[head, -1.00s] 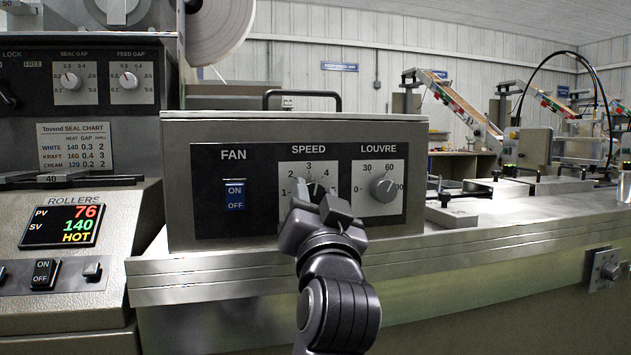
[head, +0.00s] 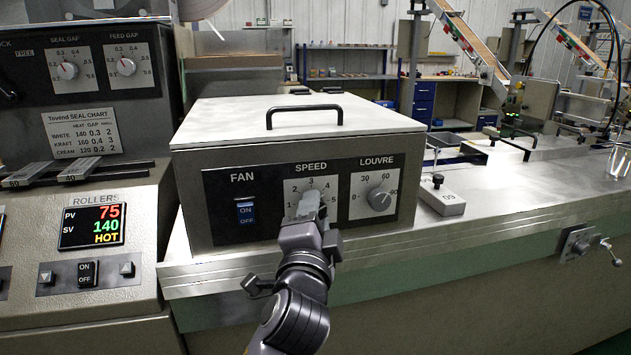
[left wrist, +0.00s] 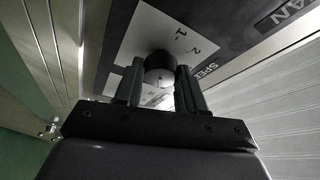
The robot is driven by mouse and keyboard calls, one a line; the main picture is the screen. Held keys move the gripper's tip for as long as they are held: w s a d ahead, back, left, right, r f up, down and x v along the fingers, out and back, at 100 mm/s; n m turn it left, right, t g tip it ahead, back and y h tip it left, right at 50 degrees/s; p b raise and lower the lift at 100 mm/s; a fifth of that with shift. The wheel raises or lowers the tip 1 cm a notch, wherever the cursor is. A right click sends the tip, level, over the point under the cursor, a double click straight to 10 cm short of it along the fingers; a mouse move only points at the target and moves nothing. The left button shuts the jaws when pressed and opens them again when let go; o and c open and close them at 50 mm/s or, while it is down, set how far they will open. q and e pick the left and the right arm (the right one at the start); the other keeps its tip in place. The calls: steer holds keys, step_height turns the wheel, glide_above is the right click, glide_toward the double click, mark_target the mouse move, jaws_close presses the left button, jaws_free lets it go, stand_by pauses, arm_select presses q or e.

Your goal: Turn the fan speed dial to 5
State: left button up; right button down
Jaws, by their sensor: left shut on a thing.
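The fan speed dial is a round knob, seen in the left wrist view (left wrist: 160,68) between the two fingers. Its white scale plate (head: 291,190) is on the dark panel of the fan box, between the FAN switch and the LOUVRE dial. My left gripper (head: 309,205) reaches up from below to the front of the plate, and it also shows in the left wrist view (left wrist: 160,85). It is shut on the speed dial. In the head view the gripper covers the dial and its pointer, so I cannot tell the setting. My right gripper is not in view.
The louvre dial (head: 379,200) is just right of the speed plate. The blue FAN switch (head: 246,212) is to its left. The box (head: 190,180) has a black lid handle (head: 290,110). A small block (head: 443,200) stands on the bench at right.

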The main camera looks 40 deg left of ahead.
arm_select(q)
steer(key=shift+r+m+g+h+p, duration=0.15)
steer(key=shift+m+g+h+p, duration=0.25)
steer(key=shift+m+p, duration=1.25)
steer(key=shift+r+m+g+h+p, duration=0.15)
steer(key=shift+m+g+h+p, duration=0.25)
steer(key=shift+m+p, duration=1.2)
steer(key=shift+n+p, duration=0.35)
steer(key=shift+p, duration=0.1)
steer(key=o, duration=1.1)
steer(key=shift+f, duration=0.1)
steer(key=shift+c, duration=0.2)
steer(key=b+v, duration=0.1)
steer(key=v, duration=0.6)
